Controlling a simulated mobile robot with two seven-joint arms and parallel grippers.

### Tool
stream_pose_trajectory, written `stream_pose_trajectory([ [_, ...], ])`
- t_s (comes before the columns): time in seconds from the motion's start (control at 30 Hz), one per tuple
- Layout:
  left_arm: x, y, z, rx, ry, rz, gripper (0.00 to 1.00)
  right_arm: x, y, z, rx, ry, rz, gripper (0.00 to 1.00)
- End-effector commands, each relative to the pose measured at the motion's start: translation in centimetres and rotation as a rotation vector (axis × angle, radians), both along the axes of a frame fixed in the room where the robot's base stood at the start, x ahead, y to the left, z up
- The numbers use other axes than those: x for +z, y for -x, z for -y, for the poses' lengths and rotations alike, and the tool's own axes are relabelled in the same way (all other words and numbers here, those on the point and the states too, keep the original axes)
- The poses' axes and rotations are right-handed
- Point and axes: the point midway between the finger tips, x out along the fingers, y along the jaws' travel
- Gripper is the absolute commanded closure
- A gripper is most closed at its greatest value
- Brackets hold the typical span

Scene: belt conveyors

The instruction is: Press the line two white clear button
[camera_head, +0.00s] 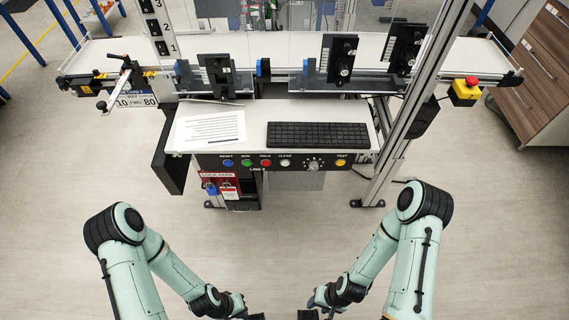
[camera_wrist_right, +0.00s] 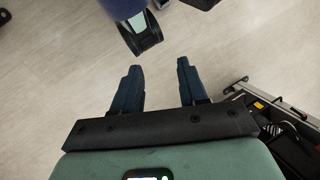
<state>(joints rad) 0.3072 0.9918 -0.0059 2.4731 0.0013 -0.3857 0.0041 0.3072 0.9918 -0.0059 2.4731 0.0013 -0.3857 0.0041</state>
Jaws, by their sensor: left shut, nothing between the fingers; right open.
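The white clear button (camera_head: 285,162) is on the black front panel (camera_head: 205,163) of the line console, under a "CLEAR" label and right of the red hold button. Nothing covers it. My left gripper (camera_head: 256,316) is at the bottom edge of the head view, mostly cut off, shut and empty, well short of the panel. My right gripper (camera_head: 320,313) is also low at the bottom edge, to its right. In the right wrist view my right gripper (camera_wrist_right: 158,64) is open, with bare floor between its fingers. Neither gripper touches the panel.
The panel also has a blue button (camera_head: 228,162), green button (camera_head: 247,162), red button (camera_head: 266,162), knob (camera_head: 313,164) and yellow test button (camera_head: 341,162). A keyboard (camera_head: 318,135) and paper (camera_head: 211,128) lie above. A metal post (camera_head: 400,140) stands right. Floor before the console is clear.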

Motion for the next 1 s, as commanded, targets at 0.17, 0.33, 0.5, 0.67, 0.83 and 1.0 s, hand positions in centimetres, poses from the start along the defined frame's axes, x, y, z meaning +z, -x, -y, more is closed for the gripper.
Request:
stream_pose_trajectory([
  [0.17, 0.0, 0.0, 0.0, 0.0, 0.0, 0.0, 1.0, 0.0, 0.0, 0.0, 0.0, 0.0, 0.0, 0.57],
  [0.33, 0.0, 0.0, 0.0, 0.0, 0.0, 0.0, 1.0, 0.0, 0.0, 0.0, 0.0, 0.0, 0.0, 0.96],
  [0.5, 0.0, 0.0, 0.0, 0.0, 0.0, 0.0, 1.0, 0.0, 0.0, 0.0, 0.0, 0.0, 0.0, 1.0],
  [0.67, 0.0, 0.0, 0.0, 0.0, 0.0, 0.0, 1.0, 0.0, 0.0, 0.0, 0.0, 0.0, 0.0, 1.0],
  [0.83, 0.0, 0.0, 0.0, 0.0, 0.0, 0.0, 1.0, 0.0, 0.0, 0.0, 0.0, 0.0, 0.0, 1.0],
  [1.0, 0.0, 0.0, 0.0, 0.0, 0.0, 0.0, 1.0, 0.0, 0.0, 0.0, 0.0, 0.0, 0.0, 1.0],
])
